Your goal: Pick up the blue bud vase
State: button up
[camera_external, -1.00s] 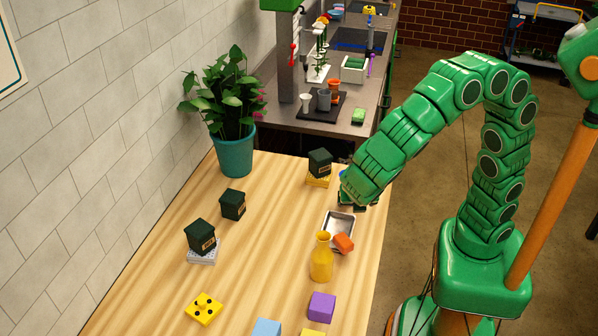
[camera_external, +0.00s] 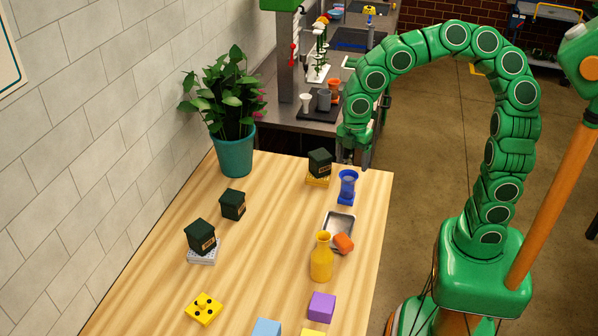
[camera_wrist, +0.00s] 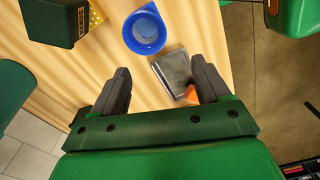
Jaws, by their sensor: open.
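The blue bud vase (camera_external: 348,184) stands upright on a blue base near the far right edge of the wooden table. In the wrist view I look down into its round open mouth (camera_wrist: 145,32). My gripper (camera_external: 356,158) is above and just behind the vase in the external view. In the wrist view its two dark fingers (camera_wrist: 163,82) are spread wide with nothing between them held. The vase lies beyond the fingertips, apart from them.
The table's right edge is near.

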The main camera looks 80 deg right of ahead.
jog(key=shift+d+r+m+y, duration=0.5)
jog(key=shift+d+r+m, duration=0.15)
jog(key=shift+d, duration=1)
send_over(348, 183)
jog(key=d, duration=0.3)
notch_tip(348, 183, down, 5)
jog(key=shift+t, duration=0.5)
jog(key=shift+w+a+f, duration=0.1)
jog(key=shift+a+f, duration=0.1)
jog(key=shift+f, duration=1.1)
jog(key=shift+a+f, duration=0.15)
jog(key=shift+f, duration=1.1)
jog(key=shift+w+a+f, duration=0.1)
jog(key=shift+a+f, duration=0.1)
jog(key=shift+f, duration=1.1)
grip_shut()
